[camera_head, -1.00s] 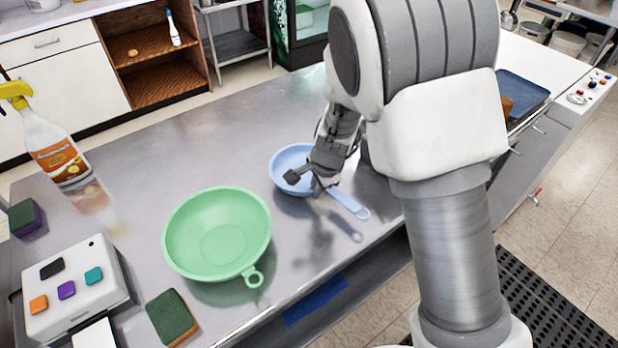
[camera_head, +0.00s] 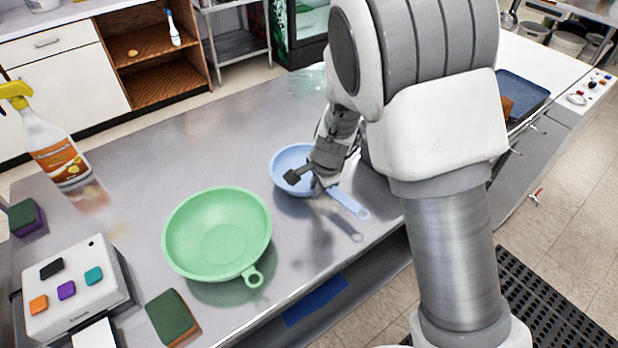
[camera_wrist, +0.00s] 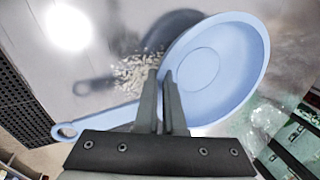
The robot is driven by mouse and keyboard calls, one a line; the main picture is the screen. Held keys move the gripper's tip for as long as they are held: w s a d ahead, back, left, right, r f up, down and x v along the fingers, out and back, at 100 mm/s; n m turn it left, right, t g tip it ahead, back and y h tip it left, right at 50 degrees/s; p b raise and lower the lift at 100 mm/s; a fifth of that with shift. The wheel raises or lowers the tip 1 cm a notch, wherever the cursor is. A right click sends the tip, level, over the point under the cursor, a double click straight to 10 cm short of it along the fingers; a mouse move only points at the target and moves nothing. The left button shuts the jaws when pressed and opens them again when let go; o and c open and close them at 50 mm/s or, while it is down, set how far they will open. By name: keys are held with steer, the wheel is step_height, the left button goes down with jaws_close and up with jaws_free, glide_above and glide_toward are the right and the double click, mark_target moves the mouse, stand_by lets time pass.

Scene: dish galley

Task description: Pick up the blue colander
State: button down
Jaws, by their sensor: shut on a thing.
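My gripper (camera_head: 305,181) is at the near side of the bowl, where the handle begins. In the wrist view, the fingers of my gripper (camera_wrist: 162,80) are close together at the colander's rim. The exact contact is partly hidden by the fingers. A shadow lies on the counter beside the colander.
A green colander (camera_head: 218,235) stands left of the blue one. A spray bottle (camera_head: 55,150), a white button box (camera_head: 75,290) and a green sponge (camera_head: 172,318) are farther left. A blue tray (camera_head: 525,92) lies at the right. The counter behind the colanders is clear.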

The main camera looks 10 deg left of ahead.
stand_by(0.3)
step_height(320, 180, up, 4)
steer(key=shift+a+r+p, duration=0.1)
steer(key=shift+p, duration=0.45)
steer(key=s+a+r+p, duration=0.3)
steer(key=s+a+r, duration=0.3)
steer(key=s, duration=0.3)
steer(key=shift+s+a+r, duration=0.25)
steer(key=shift+r, duration=0.15)
